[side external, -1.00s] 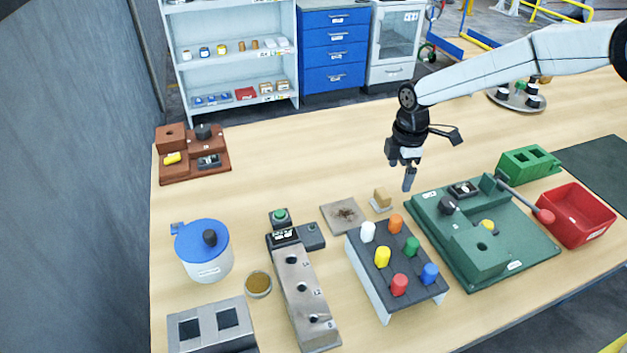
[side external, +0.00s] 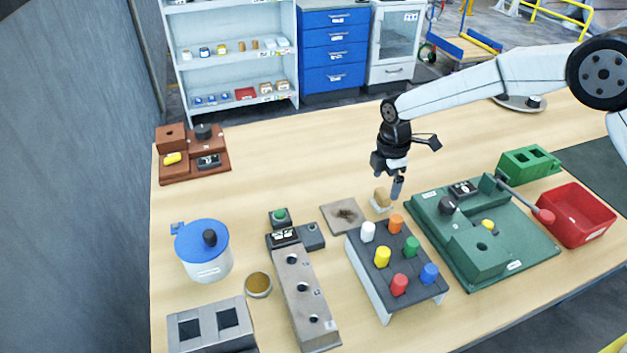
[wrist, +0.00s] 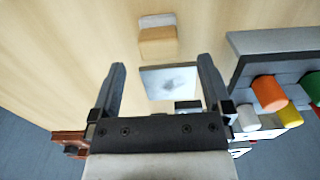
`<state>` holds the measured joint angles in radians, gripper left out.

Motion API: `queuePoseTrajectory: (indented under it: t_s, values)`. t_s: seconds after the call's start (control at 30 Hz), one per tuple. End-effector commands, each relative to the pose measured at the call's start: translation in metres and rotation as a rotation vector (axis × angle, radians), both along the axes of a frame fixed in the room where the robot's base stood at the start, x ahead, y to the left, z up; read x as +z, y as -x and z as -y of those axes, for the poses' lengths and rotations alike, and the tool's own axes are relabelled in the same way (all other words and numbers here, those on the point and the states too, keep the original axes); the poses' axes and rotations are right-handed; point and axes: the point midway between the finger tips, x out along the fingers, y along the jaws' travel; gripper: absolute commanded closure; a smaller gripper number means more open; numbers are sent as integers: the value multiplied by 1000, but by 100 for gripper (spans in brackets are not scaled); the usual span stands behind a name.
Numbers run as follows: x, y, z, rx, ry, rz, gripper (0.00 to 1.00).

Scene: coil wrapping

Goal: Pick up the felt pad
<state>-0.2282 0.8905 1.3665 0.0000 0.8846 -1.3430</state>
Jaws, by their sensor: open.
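A small tan block, which looks like the felt pad (side external: 381,196), sits on a small white base behind the peg block. In the wrist view the same tan block (wrist: 158,42) lies at the top, beyond the fingertips. My gripper (side external: 389,185) is close to the block in the side view, above the table. The fingers are not seen touching the block. Their exact height is hard to tell.
A flat grey plate with a dark smudge (side external: 344,215) lies left of the block. The grey peg block with coloured pegs (side external: 405,282) stands in front. A green fixture (side external: 475,255) and a red bin (side external: 577,212) are to the right.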

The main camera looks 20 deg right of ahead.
Motion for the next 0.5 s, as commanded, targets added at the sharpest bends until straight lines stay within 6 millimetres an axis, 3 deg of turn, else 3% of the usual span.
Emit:
queuePoseTrajectory:
  t_s: [0.17, 0.5]
  values:
    - [-7, 0, 0, 0, 0, -1, 0]
    - [-44, -1, -1, 0, 1, -2, 0]
